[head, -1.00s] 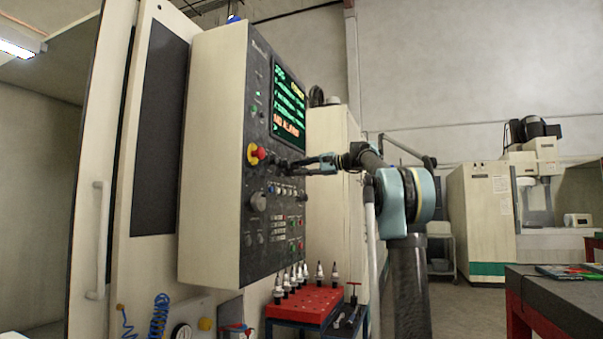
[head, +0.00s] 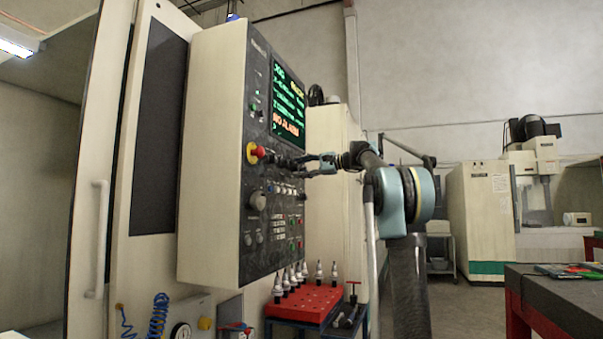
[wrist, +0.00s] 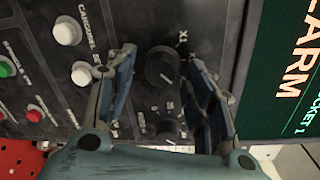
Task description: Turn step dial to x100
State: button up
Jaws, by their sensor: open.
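The step dial (wrist: 162,67) is a round black knob on the dark control panel, with an "X1" mark beside it in the wrist view. Other marks around it are too blurred to read, so its setting cannot be told. My gripper (wrist: 160,54) is open, with one finger on each side of the dial. I cannot tell whether either finger touches it. In the head view my gripper (head: 294,167) is at the panel face, right of the red emergency stop (head: 257,152), and hides the dial there.
A second black knob (wrist: 168,130) lies between the fingers, nearer the palm. White buttons (wrist: 67,31) sit left of the gripper. The green-text screen (head: 288,100) is above it. A red tool rack (head: 305,300) stands below the panel.

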jog(key=v, duration=1.2)
